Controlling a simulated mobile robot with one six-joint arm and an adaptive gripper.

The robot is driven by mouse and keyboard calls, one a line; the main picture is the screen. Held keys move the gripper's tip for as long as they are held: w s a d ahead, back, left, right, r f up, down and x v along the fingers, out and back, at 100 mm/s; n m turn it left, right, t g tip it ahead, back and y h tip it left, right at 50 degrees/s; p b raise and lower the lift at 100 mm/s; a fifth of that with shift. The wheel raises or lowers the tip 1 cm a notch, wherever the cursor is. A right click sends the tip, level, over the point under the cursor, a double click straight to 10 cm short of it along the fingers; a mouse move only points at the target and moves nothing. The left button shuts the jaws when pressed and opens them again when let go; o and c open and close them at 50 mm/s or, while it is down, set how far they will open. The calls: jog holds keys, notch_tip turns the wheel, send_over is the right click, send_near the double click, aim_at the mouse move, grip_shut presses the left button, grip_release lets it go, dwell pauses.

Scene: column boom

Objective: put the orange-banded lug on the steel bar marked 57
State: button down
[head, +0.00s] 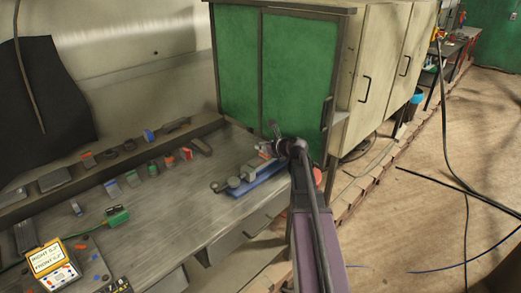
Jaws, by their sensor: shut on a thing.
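My gripper (268,146) is at the far right end of the workbench, above a blue-based fixture (262,187) with grey metal parts on it. It is shut on a small pale part with a reddish tint, mostly hidden by the gripper and too small to identify surely as the orange-banded lug.
Green-doored cabinet (290,75) rises close behind my gripper. A ledge along the wall holds more small parts. A yellow-edged box (52,268) with a written label and a green connector (117,217) lie at the front left. The bench middle is mostly clear.

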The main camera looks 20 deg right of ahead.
jog(key=shift+f, duration=0.15)
jog(key=c, duration=0.6)
grip_release()
jog(key=shift+r, duration=0.2)
jog(key=shift+s+r, duration=0.15)
jog(key=shift+s, duration=0.1)
jog(key=shift+p+v, duration=2.3)
jog(key=shift+v, duration=3.45)
